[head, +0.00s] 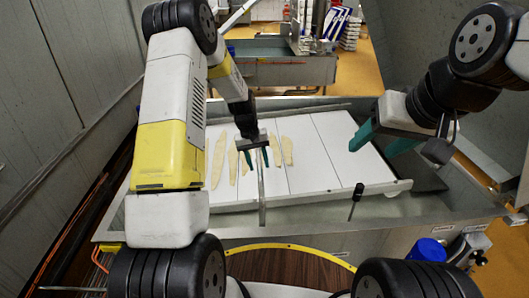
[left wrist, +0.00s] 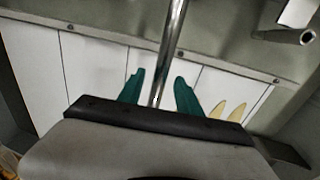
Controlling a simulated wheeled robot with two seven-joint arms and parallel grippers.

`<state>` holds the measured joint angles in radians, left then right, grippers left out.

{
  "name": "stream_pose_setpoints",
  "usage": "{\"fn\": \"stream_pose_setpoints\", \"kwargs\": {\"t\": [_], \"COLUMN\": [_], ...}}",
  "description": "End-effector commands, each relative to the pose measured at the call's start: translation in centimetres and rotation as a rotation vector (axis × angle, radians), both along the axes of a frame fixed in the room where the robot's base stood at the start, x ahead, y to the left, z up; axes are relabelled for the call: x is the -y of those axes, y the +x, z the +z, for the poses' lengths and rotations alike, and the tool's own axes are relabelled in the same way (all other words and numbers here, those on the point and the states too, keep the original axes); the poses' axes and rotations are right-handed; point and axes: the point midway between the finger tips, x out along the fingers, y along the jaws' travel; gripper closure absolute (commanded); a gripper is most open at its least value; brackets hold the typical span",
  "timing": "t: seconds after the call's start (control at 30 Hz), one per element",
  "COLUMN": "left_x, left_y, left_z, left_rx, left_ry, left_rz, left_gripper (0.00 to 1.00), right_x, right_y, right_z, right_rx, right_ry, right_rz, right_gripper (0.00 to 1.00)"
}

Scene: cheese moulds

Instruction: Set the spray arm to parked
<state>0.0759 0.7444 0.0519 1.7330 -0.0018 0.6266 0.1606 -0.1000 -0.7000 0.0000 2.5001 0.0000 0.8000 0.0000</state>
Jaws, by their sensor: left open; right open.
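The spray arm appears to be the thin metal rod (head: 262,195) standing over the white panels in the metal basin. In the left wrist view the shiny rod (left wrist: 172,45) runs between the two teal fingers. My left gripper (head: 256,160) is open, with its fingers on either side of the rod; it also shows in the left wrist view (left wrist: 160,76). No clear grip on the rod shows. My right gripper (head: 373,148) is open and empty above the right part of the basin. The rod's pivot and any parked marking cannot be made out.
The basin (head: 455,207) holds white panels (head: 345,150) with several pale flat pieces (head: 218,158) on them. A short black-tipped lever (head: 357,190) stands at the front edge. A blue-topped object (head: 428,250) is at the front right. A grey wall (head: 75,75) closes the left side.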

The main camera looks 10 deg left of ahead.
Motion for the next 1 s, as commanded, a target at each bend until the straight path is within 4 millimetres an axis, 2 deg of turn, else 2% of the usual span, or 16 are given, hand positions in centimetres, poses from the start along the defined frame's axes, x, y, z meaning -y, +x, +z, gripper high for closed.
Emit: {"fn": "stream_pose_setpoints", "kwargs": {"t": [0.3, 0.5, 0.53, 1.0], "left_x": [0.09, 0.08, 0.08, 0.07], "left_y": [-0.02, -0.02, -0.02, -0.02], "left_z": [-0.38, -0.36, -0.36, -0.32], "left_rx": [-0.001, -0.001, -0.001, -0.001], "left_ry": [0.000, 0.000, 0.000, 0.000], "left_rz": [-0.001, -0.001, -0.001, 0.000], "left_gripper": [0.59, 0.98, 1.00, 1.00], "right_x": [0.00, 0.00, 0.00, 0.00], "right_y": [0.00, 0.00, 0.00, 0.00], "right_z": [0.00, 0.00, 0.00, 0.00], "right_rx": [0.000, 0.000, 0.000, 0.000], "right_ry": [0.000, 0.000, 0.000, 0.000], "right_rz": [0.000, 0.000, 0.000, 0.000], "right_gripper": [0.41, 0.41, 0.41, 0.41]}}
